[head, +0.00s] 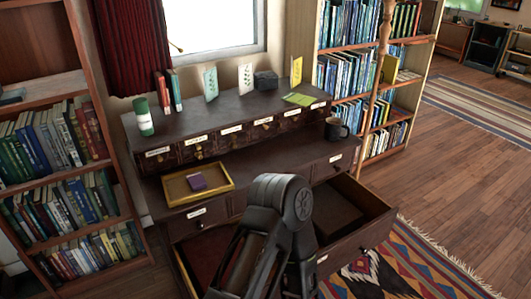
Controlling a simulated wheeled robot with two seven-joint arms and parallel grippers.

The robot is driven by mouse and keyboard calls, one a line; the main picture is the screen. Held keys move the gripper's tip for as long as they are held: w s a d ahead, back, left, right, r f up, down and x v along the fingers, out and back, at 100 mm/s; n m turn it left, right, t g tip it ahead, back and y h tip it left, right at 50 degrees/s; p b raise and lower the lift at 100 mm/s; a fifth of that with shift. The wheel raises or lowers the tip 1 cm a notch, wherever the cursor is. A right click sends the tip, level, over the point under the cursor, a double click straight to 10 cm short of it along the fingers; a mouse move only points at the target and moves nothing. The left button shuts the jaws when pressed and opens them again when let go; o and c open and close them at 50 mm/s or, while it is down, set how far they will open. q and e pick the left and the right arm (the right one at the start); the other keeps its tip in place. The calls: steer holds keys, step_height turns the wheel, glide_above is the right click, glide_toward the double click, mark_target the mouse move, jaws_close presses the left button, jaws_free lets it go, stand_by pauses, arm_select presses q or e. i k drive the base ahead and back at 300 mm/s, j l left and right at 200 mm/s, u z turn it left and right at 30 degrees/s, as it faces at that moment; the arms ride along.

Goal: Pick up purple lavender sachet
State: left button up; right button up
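A small purple sachet (197,182) lies in a shallow yellow tray (226,173) on the left of the dark desk's (275,150) lower top. A black arm link of mine rises from the bottom edge to the right of the tray, and a gap shows between it and the sachet. Neither gripper's fingers show in the head view. The arm hides part of the desk front and of the open drawers.
Two desk drawers stand pulled out, the right one (375,215) clearly. A dark mug (336,129) stands right on the lower top. A green-and-white cylinder (143,117), cards and a dark box (265,80) stand on the upper shelf. Bookcases flank the desk.

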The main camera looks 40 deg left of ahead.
mark_target(197, 181)
steer(key=k+l+u, duration=0.1)
steer(key=u, duration=1.85)
steer(key=i+z, duration=0.2)
steer(key=z, duration=0.2)
steer(key=i+z, duration=0.25)
steer(key=z, duration=0.15)
steer(key=i+z, duration=0.25)
steer(key=z, duration=0.15)
